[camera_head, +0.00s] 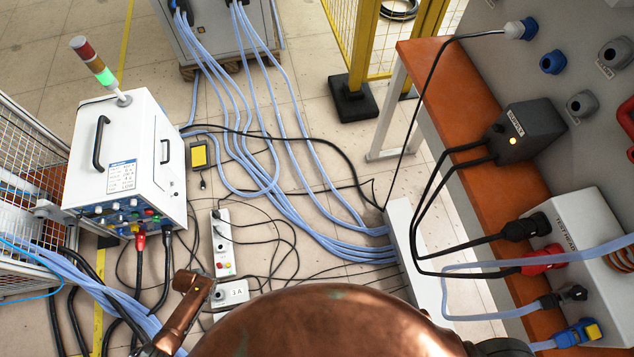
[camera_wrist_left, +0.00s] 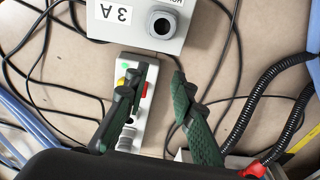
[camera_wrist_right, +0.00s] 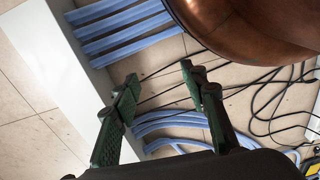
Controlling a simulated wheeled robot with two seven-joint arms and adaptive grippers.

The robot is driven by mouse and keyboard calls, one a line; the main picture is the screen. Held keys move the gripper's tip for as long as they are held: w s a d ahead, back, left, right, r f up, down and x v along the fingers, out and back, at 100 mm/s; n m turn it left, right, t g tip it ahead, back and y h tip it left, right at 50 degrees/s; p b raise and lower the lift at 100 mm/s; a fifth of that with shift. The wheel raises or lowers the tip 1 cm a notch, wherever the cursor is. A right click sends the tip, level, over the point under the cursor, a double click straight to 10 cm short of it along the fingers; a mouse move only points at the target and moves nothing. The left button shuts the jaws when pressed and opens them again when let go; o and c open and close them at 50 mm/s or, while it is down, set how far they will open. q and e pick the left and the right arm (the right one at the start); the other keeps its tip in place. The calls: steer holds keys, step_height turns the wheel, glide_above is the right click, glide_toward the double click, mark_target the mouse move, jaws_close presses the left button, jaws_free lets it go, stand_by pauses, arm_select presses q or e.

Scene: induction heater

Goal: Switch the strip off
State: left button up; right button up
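The white power strip (camera_head: 221,252) lies on the floor left of centre in the head view, with a red and a yellow button at its near end. In the left wrist view the strip (camera_wrist_left: 128,60) shows a green light, a yellow button and a red button. My left gripper (camera_wrist_left: 160,75) is open above it; one finger crosses in front of the strip and partly covers it between the buttons, the other is to its right. I cannot tell whether it touches. My right gripper (camera_wrist_right: 160,74) is open and empty, away from the strip. Neither gripper's fingers show in the head view.
A grey box marked 3 A (camera_head: 230,293) lies beside the strip's button end. Black cables and blue hoses (camera_head: 265,205) cover the floor around it. A white machine with a lamp tower (camera_head: 125,160) stands left. An orange bench (camera_head: 430,90) with devices stands right.

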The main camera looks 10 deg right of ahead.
arm_select(q)
steer(key=w+f+b, duration=0.2)
steer(key=w+b, duration=0.1)
steer(key=w, duration=0.2)
steer(key=g+b, duration=0.1)
steer(key=b, duration=0.3)
glide_above(218, 264)
steer(key=shift+r, duration=0.3)
arm_select(e)
step_height(218, 264, up, 10)
steer(key=w, duration=0.2)
arm_select(q)
step_height(218, 264, down, 7)
steer(key=b, duration=0.4)
steer(key=shift+w+f, duration=0.1)
steer(key=shift+f, duration=0.15)
arm_select(e)
steer(key=w+a+f+t+y, duration=0.2)
steer(key=w+a+f, duration=0.4)
steer(key=f, duration=0.3)
steer(key=shift+w+a+t, duration=0.35)
steer(key=shift+w+t, duration=0.45)
steer(key=shift+t, duration=0.1)
arm_select(q)
steer(key=shift+c, duration=0.4)
jaws_close()
